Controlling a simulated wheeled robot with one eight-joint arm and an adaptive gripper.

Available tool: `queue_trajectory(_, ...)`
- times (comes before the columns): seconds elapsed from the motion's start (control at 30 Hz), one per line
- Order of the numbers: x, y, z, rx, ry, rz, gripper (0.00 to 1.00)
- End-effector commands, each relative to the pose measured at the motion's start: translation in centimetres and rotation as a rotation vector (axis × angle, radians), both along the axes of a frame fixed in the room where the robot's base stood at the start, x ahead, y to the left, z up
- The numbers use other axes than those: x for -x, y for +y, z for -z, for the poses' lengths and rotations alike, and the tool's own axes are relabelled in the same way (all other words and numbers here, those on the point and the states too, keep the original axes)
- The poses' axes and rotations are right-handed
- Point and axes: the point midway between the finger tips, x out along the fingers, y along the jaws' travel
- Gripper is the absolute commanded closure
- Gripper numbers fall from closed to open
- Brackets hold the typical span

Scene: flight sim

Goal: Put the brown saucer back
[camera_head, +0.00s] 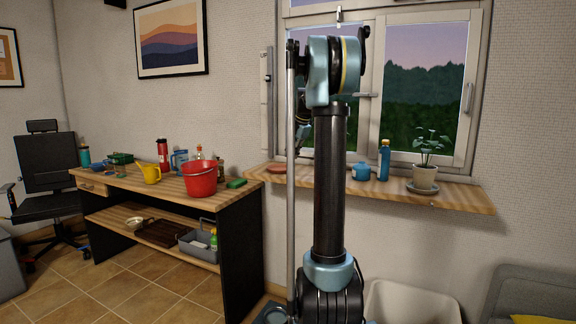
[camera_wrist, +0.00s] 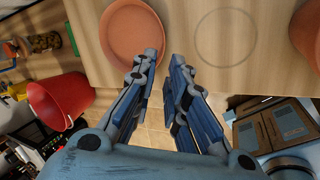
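The brown saucer (camera_wrist: 130,32) lies on the wooden window sill (camera_wrist: 185,20), at the upper left of the wrist view. In the head view a small part of it (camera_head: 276,169) shows at the sill's left end, left of my arm. My gripper (camera_wrist: 164,56) is open, with a narrow empty gap between its fingertips. The left fingertip overlaps the saucer's lower right rim in the picture; I cannot tell whether they touch. A faint ring mark (camera_wrist: 226,38) shows on the bare sill right of the saucer. In the head view my arm hides the gripper.
A terracotta-coloured round thing (camera_wrist: 308,35) is cut off at the wrist view's right edge. A blue pot (camera_head: 362,171), a blue bottle (camera_head: 384,160) and a potted plant (camera_head: 425,177) stand along the sill. A red bucket (camera_head: 199,180) stands on the workbench (camera_head: 150,192) at left.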

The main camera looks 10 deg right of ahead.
Motion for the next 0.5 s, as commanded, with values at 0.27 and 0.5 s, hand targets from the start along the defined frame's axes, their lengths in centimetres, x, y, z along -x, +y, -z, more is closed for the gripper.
queue_trajectory(0.27,1.2,-0.7,-3.5,0.0,0.0,0.0,0.87)
queue_trajectory(0.5,1.4,-0.8,-4.2,0.0,0.0,0.0,0.87)
